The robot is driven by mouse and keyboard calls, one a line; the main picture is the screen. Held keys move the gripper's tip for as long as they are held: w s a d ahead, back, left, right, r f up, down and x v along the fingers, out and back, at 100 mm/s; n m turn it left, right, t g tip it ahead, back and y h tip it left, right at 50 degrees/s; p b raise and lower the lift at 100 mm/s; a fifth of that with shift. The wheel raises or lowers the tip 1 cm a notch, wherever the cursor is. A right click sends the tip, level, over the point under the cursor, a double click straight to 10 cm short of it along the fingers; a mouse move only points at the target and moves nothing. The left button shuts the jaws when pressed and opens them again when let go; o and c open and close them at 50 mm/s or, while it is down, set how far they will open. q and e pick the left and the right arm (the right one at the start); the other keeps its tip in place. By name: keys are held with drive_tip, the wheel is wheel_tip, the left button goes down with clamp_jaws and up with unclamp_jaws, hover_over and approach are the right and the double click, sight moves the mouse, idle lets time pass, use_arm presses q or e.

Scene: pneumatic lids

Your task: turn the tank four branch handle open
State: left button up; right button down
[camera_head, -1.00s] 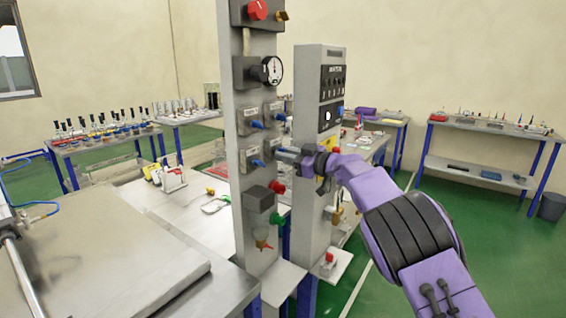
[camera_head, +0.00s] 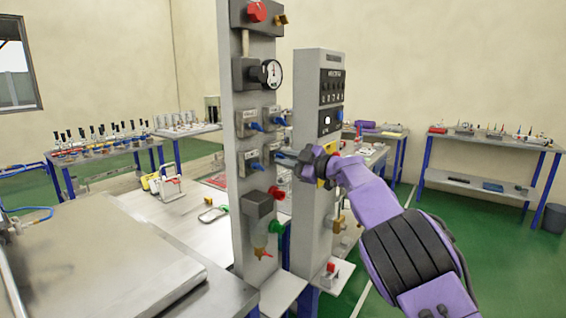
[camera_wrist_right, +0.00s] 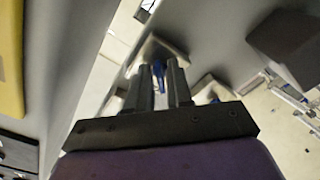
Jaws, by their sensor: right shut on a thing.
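Four small grey branch valves with blue handles sit in two rows on a tall grey panel (camera_head: 240,200) in the head view. I take the lower right valve (camera_head: 271,147) as tank four; its label is not readable. My right gripper (camera_head: 283,158) reaches it from the right and hides most of its handle. In the right wrist view the gripper (camera_wrist_right: 162,85) is shut on the blue handle (camera_wrist_right: 159,74), which shows between the fingers. The lower left valve (camera_head: 249,161) has its blue handle free. My left gripper is out of view.
Above the valves are a gauge (camera_head: 271,73) and a red knob (camera_head: 256,12). Below are a red knob (camera_head: 277,193) and a green part (camera_head: 277,225). A second grey column (camera_head: 308,220) stands close behind the gripper. Benches line the walls.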

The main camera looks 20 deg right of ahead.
drive_tip(key=shift+r, duration=0.1)
drive_tip(key=c, duration=1.3)
unclamp_jaws()
drive_tip(key=shift+s+r, duration=0.1)
drive_tip(key=shift+s, duration=0.15)
drive_tip(key=b+v, duration=0.5)
drive_tip(key=v, duration=0.5)
drive_tip(key=shift+s+d, duration=0.15)
drive_tip(key=shift+s, duration=0.05)
